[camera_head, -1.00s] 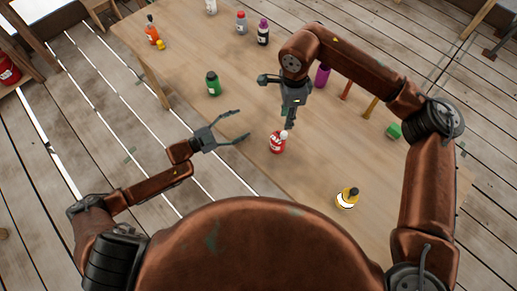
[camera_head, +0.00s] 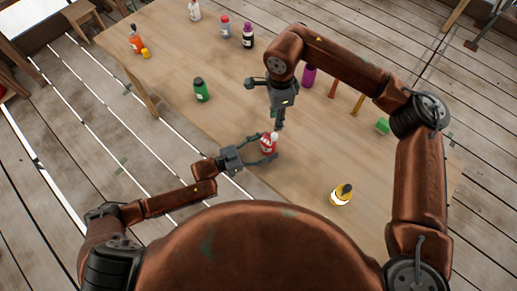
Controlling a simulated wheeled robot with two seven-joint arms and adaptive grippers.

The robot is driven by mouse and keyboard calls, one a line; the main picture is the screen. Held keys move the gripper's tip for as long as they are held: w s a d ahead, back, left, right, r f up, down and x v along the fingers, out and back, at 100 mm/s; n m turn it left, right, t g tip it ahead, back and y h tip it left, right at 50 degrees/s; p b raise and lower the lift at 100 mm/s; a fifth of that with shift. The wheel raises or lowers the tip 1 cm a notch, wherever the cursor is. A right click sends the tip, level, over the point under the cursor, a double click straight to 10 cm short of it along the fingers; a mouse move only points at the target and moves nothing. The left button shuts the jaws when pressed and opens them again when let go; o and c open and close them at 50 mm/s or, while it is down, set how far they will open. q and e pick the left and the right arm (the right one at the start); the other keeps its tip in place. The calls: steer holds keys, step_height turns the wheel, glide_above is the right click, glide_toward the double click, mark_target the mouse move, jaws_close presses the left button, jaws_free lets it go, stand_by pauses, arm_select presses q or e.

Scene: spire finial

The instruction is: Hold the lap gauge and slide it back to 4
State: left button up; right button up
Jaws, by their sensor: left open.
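I cannot make out a lap gauge or a number 4 in the head view. A red bottle with white markings and a pale cap (camera_head: 267,144) stands on the wooden table (camera_head: 215,55) near its front edge. My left gripper (camera_head: 269,146) is open, with its fingers reaching to both sides of the red bottle. Whether they touch it I cannot tell. My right gripper (camera_head: 264,106) is above and behind the red bottle, with fingers spread apart and nothing visible between them.
Several bottles stand at the back.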

arm_select(q)
steer(key=shift+w+d, duration=0.15)
steer(key=shift+d, duration=0.2)
steer(key=shift+c, duration=0.3)
